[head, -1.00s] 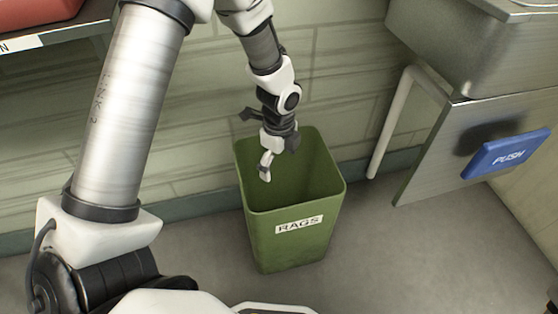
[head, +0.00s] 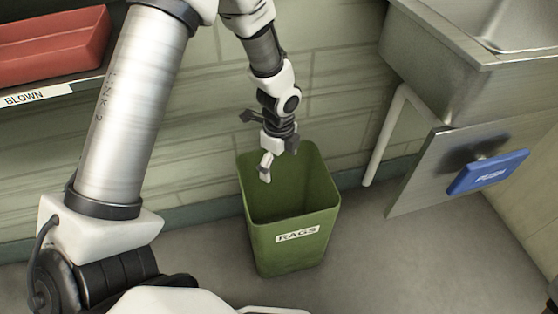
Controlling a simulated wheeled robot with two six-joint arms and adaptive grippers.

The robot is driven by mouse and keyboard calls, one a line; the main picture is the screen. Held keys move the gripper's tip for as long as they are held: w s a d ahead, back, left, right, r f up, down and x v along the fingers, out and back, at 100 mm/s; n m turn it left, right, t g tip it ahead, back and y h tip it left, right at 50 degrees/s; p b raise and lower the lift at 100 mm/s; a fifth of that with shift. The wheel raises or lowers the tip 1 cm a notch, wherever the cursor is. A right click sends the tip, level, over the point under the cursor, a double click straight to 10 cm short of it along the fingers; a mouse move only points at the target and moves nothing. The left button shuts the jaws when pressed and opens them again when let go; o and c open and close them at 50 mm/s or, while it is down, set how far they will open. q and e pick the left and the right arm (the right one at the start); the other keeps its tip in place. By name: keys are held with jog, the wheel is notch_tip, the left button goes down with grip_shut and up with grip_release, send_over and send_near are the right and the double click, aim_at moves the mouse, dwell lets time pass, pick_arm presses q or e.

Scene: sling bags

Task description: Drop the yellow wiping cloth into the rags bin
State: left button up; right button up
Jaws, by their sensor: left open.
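The green rags bin (head: 290,250) stands upright on the floor against the tiled wall, with a white "RAGS" label on its front. My left gripper (head: 265,177) hangs over the bin's opening near its back left rim. It points down, is open and holds nothing that I can see. The yellow wiping cloth does not show in the head view. The part of the bin's inside that I see is dark green, and its bottom is hidden. My right gripper is not in view.
A metal sink (head: 470,60) with a white pipe (head: 385,140) is at the right. Below it a metal panel carries a blue "PUSH" plate (head: 488,172). A red tray (head: 50,48) sits on a shelf at the upper left. The grey floor (head: 400,265) right of the bin is clear.

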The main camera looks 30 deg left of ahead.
pick_arm(q)
notch_tip(320, 180, up, 12)
dwell(0.5)
jog(key=shift+f, duration=0.1)
